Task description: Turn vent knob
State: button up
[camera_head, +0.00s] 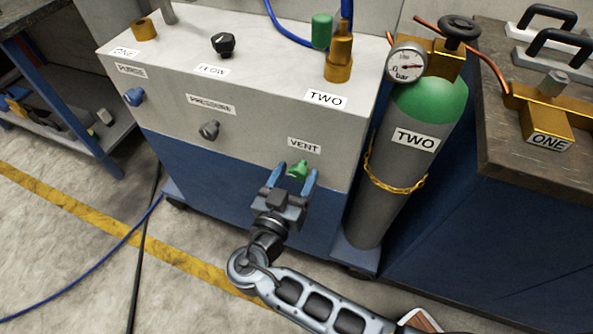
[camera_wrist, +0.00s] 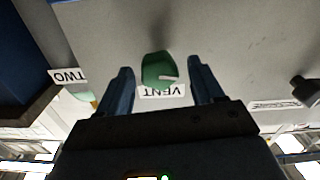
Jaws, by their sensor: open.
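The vent knob (camera_head: 297,170) is green and sits on the front panel of the grey and blue cabinet, below the VENT label (camera_head: 304,146). My gripper (camera_head: 297,175) is open, with one blue finger on each side of the knob in the head view. In the wrist view the vent knob (camera_wrist: 158,70) has a white mark and lies between and ahead of the two fingertips (camera_wrist: 160,68), with gaps on both sides. The picture there is upside down. I cannot tell how far the fingers reach along the knob.
A grey pressure knob (camera_head: 209,130) and a blue purge knob (camera_head: 134,97) are on the same panel. A green-topped gas cylinder (camera_head: 400,150) with a gauge (camera_head: 407,64) stands close on the right. A blue hose (camera_head: 95,258) lies on the floor at left.

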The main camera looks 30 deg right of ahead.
jog(key=shift+w+d, duration=0.25)
jog(key=shift+d, duration=0.15)
jog(key=shift+c, duration=0.3)
jog(key=c, duration=1)
jog(key=shift+o, duration=0.2)
jog(key=shift+n, duration=0.7)
jog(key=o, duration=1)
jog(key=shift+a, duration=0.1)
jog(key=b+v, duration=0.1)
jog(key=v, duration=0.6)
jog(key=shift+s+a, duration=0.25)
